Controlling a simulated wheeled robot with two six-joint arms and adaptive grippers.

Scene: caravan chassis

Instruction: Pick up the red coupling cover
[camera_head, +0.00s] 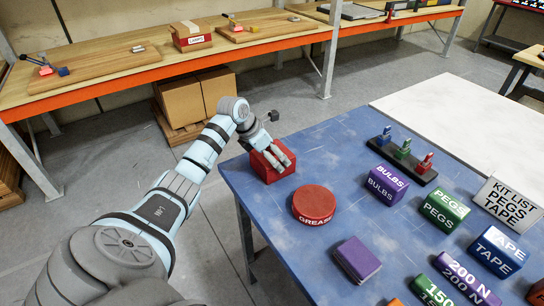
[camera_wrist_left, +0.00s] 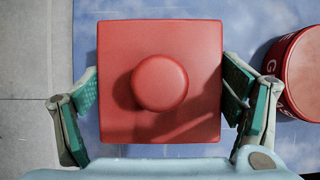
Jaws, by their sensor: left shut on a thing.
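The red coupling cover (camera_head: 266,173) is a square red block at the near left corner of the blue table (camera_head: 334,150). In the left wrist view the cover (camera_wrist_left: 115,45) shows from above, with a round red knob in its middle. My left gripper (camera_head: 278,156) reaches down over it, and its green-padded fingers (camera_wrist_left: 163,88) press on two opposite sides of the block. The gripper is shut on the cover. The cover appears to be at table level; I cannot tell whether its underside touches the table. My right gripper is not in view.
A round red grease tin (camera_head: 314,204) stands just right of the cover. A purple box (camera_head: 357,259), a bulbs box (camera_head: 387,184), a pegs box (camera_head: 444,210) and a block rack (camera_head: 403,157) stand further right. A wooden bench (camera_head: 120,68) runs behind.

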